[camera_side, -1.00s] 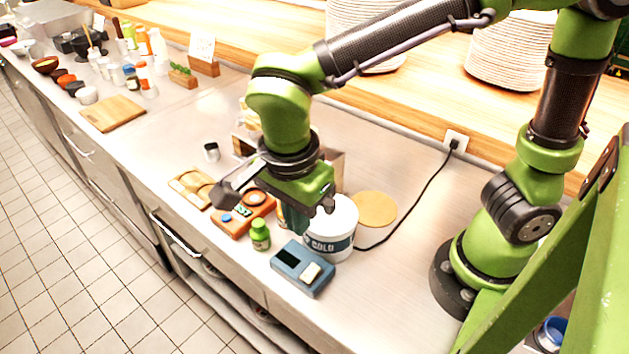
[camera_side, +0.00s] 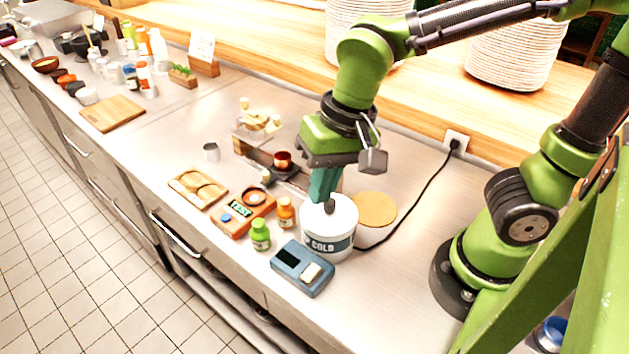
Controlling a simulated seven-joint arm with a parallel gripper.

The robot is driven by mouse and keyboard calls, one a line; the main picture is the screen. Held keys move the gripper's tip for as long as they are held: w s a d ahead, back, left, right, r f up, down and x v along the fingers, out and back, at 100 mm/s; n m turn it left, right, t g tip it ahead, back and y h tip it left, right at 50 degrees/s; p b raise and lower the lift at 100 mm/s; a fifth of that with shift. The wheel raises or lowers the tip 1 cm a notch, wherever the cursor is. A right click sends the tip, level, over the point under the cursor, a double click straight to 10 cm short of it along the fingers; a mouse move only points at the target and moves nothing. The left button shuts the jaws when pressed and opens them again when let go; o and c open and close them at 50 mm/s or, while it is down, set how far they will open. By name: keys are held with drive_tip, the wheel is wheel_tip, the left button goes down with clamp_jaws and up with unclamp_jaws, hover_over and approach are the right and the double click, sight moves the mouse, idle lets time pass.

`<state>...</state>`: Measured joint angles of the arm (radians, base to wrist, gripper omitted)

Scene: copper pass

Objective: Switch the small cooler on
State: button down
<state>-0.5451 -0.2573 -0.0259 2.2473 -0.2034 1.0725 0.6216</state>
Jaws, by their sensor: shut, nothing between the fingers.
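The small cooler (camera_side: 318,243) is a white round tub marked COLD, standing upright on the counter with a dark knob (camera_side: 330,207) on its lid. A black cord (camera_side: 418,199) runs from its right side to a wall socket. A blue box (camera_side: 290,257) with a dark blank screen and a pale rocker or button (camera_side: 311,271) lies in front of it. My gripper (camera_side: 320,197) is shut and empty, its teal fingers pointing down just behind and above the cooler's lid. I cannot tell whether the fingertips touch the lid.
An orange device (camera_side: 234,224) with a lit green display, a green bottle (camera_side: 260,236) and an orange bottle (camera_side: 285,212) stand left of the cooler. A white tub with a wooden lid (camera_side: 375,209) is close at right. A balance scale (camera_side: 262,150) stands behind.

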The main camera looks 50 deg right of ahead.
drive_tip(key=d+r+n+t+y, duration=0.1)
drive_tip(key=d+r+n+t, duration=0.15)
drive_tip(key=d, duration=0.35)
drive_tip(key=n+g+h, duration=0.3)
drive_tip(key=n+g, duration=0.1)
drive_tip(key=n, duration=1.6)
hover_over(313, 267)
wheel_tip(313, 267, down, 4)
drive_tip(key=a+n+h, duration=0.2)
drive_tip(key=a+n, duration=0.1)
drive_tip(key=n, duration=1.6)
drive_tip(key=shift+m+g, duration=0.25)
drive_tip(key=f, duration=0.4)
drive_tip(key=d+f, duration=0.1)
drive_tip(key=f, duration=0.4)
drive_tip(key=d+f, duration=0.1)
drive_tip(key=f, duration=0.3)
drive_tip(key=shift+d+f, duration=0.15)
drive_tip(key=shift+f, duration=0.25)
